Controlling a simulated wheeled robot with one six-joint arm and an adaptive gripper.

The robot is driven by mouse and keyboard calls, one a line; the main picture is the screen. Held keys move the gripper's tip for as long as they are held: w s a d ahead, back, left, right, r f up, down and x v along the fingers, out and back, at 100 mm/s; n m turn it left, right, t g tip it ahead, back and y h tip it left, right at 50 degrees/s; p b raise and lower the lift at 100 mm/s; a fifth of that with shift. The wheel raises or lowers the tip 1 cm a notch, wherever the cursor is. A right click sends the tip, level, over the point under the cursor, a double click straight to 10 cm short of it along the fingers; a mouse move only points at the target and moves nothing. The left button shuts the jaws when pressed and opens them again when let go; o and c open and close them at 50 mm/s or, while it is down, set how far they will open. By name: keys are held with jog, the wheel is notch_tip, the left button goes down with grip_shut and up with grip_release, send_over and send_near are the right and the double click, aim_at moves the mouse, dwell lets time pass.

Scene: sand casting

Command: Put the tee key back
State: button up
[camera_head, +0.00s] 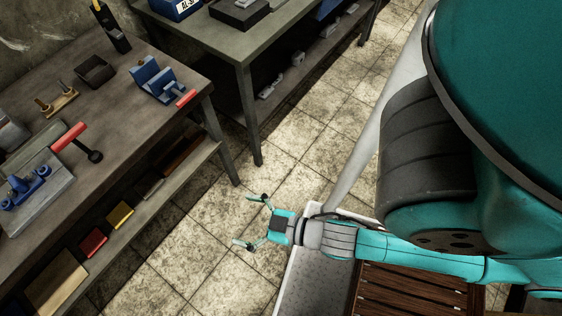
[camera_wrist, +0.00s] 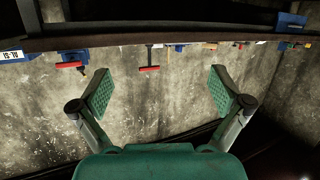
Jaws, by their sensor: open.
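A tee-shaped tool with a red crossbar (camera_head: 70,137) and a dark stem appears to stand upright near the front edge of the left workbench (camera_head: 120,110); its round dark foot shows at the bottom. In the wrist view, where the scene appears upside down, a red-barred tee (camera_wrist: 149,69) hangs from the bench line, between and beyond my fingers. My gripper (camera_head: 243,219) is open and empty over the floor, right of the bench and apart from it. Both fingers show spread in the wrist view (camera_wrist: 160,88).
A blue vise-like fixture (camera_head: 152,82) with a red bar (camera_head: 186,98) stands at the bench's right end. A grey plate with blue clamps (camera_head: 35,192) is at left. A lower shelf holds coloured blocks (camera_head: 120,215). A second table (camera_head: 235,40) stands behind. Tiled floor between is clear.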

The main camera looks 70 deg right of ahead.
jog(key=s+d+r+m, duration=0.1)
jog(key=s+r, duration=0.4)
jog(key=s, duration=0.6)
jog(key=shift+d+h, duration=0.2)
jog(key=shift+h, duration=0.2)
jog(key=shift+s, duration=0.1)
dwell(0.4)
